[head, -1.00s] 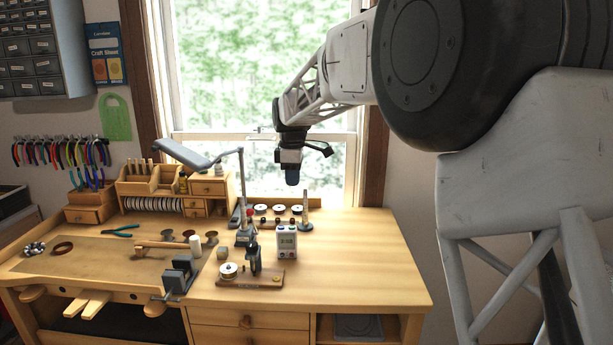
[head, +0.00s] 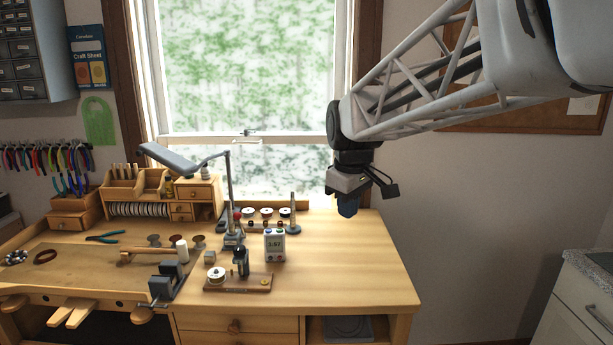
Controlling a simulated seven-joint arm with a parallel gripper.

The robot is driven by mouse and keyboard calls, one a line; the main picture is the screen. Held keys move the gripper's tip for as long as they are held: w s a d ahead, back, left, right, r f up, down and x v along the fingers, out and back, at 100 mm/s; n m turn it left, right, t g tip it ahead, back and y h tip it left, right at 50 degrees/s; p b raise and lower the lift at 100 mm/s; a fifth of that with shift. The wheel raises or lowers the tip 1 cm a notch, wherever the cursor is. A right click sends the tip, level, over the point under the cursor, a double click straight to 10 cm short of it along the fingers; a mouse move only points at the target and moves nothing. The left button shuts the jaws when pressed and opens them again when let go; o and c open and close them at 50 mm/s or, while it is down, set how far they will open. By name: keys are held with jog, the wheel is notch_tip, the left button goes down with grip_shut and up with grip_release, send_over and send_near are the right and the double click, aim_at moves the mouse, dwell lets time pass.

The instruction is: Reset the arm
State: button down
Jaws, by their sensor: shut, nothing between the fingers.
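My gripper (head: 347,206) hangs at the end of my arm, pointing down, above the right rear part of the wooden workbench (head: 370,265). Its dark blue tip is small in the view; the fingers are shut and hold nothing. It is clear of the bench top and of every object on it. My arm reaches in from the upper right of the picture.
The bench's right part is bare. A window (head: 245,70) is behind. A counter (head: 590,265) stands at lower right.

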jog(key=s+d+f+m, duration=0.3)
jog(key=s, duration=0.6)
jog(key=s+d+f+m, duration=0.3)
jog(key=s+f, duration=0.1)
jog(key=s, duration=0.6)
jog(key=s+d+f+m+t, duration=0.1)
jog(key=s+d+f+m, duration=0.2)
jog(key=s, duration=0.6)
jog(key=shift+s+d+f+m, duration=0.3)
jog(key=shift+d+f, duration=0.1)
jog(key=shift+d, duration=0.05)
